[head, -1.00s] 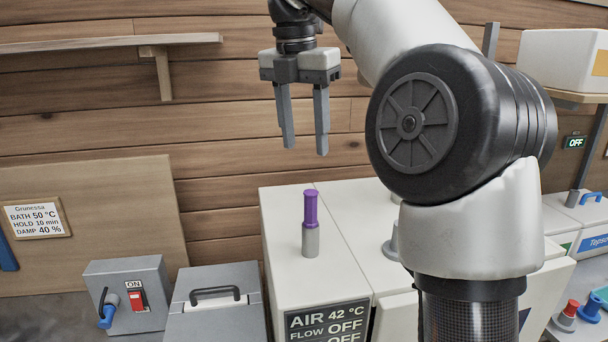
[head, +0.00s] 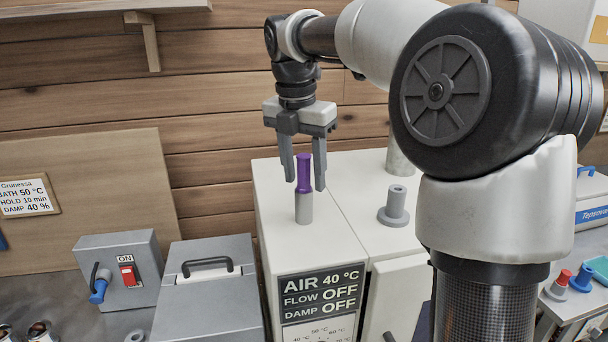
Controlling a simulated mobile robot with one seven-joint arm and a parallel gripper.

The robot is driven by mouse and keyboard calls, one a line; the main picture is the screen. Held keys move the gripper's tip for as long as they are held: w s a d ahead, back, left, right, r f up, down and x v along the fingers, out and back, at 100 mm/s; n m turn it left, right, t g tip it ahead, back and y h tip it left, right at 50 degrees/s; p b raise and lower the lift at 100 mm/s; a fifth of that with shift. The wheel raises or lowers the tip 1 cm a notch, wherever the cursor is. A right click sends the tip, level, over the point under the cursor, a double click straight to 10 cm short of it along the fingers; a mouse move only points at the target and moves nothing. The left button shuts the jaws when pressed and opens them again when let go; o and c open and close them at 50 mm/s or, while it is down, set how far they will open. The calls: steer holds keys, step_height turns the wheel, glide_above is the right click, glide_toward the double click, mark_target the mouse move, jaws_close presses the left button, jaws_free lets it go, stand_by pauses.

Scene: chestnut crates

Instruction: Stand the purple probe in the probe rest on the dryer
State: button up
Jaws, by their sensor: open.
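The purple probe (head: 304,172) stands upright on top of the white dryer (head: 279,235), near its left side. Its lower end meets a plain grey cylinder (head: 304,208); I cannot tell whether this is a holder or part of the probe. A grey flanged socket with a hole in its top (head: 394,206) stands empty further right. I cannot tell which grey piece is the probe rest. My gripper (head: 304,184) is open and points down, with one finger on each side of the purple part in the picture. No contact shows.
A grey lidded box (head: 208,300) and a switch box with a red switch (head: 118,272) stand left of the dryer. Another grey cylinder (head: 400,160) stands at the back right. My arm crosses the right side.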

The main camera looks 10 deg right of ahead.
mark_target(304, 155)
steer(key=shift+f, duration=0.1)
jaws_close()
stand_by(0.4)
steer(key=shift+r+p, duration=0.65)
steer(key=shift+p, duration=0.15)
stand_by(0.3)
steer(key=c, duration=0.8)
jaws_free()
jaws_close()
step_height(304, 155, up, 2)
steer(key=shift+r+p, duration=0.15)
steer(key=shift+p, duration=1.1)
steer(key=shift+r, duration=2)
